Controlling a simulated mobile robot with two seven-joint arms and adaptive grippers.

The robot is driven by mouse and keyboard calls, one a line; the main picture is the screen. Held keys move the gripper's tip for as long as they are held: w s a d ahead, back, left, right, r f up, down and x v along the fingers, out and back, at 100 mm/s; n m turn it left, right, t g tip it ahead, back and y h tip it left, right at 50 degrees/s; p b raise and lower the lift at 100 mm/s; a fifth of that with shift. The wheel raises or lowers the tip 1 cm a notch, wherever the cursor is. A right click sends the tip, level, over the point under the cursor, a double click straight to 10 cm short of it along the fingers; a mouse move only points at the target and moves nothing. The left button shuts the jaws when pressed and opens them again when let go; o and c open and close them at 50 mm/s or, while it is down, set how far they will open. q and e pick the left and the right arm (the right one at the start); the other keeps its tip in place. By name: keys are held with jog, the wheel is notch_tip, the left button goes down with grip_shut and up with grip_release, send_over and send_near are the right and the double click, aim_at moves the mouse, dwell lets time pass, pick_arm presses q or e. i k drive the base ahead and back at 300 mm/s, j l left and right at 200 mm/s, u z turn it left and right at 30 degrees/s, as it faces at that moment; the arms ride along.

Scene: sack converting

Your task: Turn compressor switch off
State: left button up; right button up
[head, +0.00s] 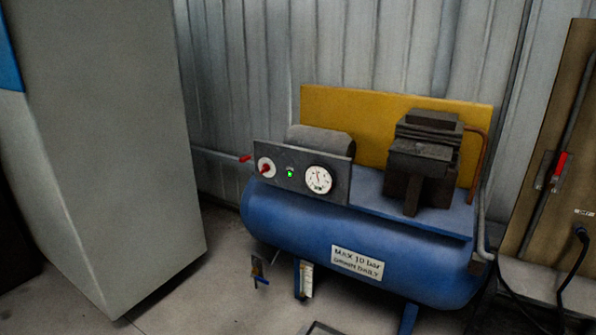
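The compressor (395,265) is a blue horizontal tank with a dark motor and pump block on top, standing by the corrugated wall. Its grey control panel (285,186) faces me at the left end. On the panel sits the switch (266,168), a round white dial with a red knob. To its right a small green light (290,174) is lit, and further right is a round white pressure gauge (319,180). I cannot read the switch's setting for certain. Neither of my grippers is in the head view.
A tall grey cabinet (105,140) stands at the left. A red-handled valve (245,159) is on a pipe beside the panel. A brown board (550,160) with a red lever (561,164) is at the right. Bare floor (200,285) lies between cabinet and compressor.

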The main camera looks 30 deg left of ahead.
aim_at(266, 168)
jog(key=j, duration=1.55)
jog(key=k+u, duration=0.05)
jog(key=k, duration=0.05)
